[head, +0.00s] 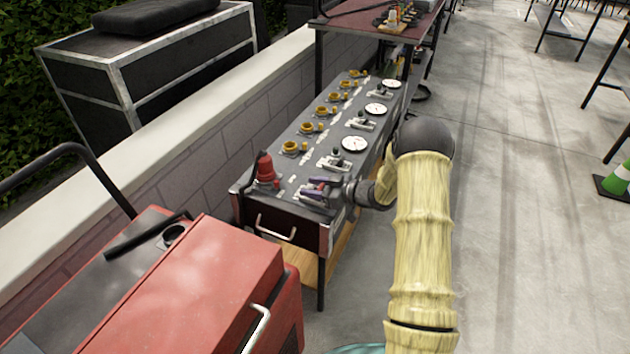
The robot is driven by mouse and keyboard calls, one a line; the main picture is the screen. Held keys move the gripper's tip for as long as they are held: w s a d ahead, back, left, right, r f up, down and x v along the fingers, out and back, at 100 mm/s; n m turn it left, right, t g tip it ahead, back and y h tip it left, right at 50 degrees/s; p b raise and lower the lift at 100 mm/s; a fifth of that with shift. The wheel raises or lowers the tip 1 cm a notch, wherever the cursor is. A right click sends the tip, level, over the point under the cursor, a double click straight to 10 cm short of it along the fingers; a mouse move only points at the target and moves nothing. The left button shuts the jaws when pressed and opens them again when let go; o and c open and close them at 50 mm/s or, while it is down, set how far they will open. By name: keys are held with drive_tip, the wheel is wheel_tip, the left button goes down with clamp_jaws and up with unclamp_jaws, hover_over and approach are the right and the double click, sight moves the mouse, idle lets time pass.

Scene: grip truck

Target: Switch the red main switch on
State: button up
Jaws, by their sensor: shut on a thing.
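A red, upright, knob-like part (266,170) stands at the near left corner of a dark control panel (298,172). My gripper (316,189) reaches in from the right, low over the panel's near right corner. It is to the right of the red part and apart from it. Its fingers are shut on a small part by a pale plate, in line with the panel's levers. The fingers hide most of that part, so its colour and position are unclear.
Yellow sockets (290,147), white dials (355,144) and levers (335,162) run back along the panel. A red machine (215,270) stands in front at left. A low wall (180,125) borders the left. Open floor (520,220) lies to the right, with a green cone (619,181).

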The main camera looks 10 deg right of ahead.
idle(0.3)
drive_tip(key=o, duration=1)
drive_tip(key=p+v, duration=0.2)
drive_tip(key=v, duration=1.5)
drive_tip(key=shift+d, duration=0.15)
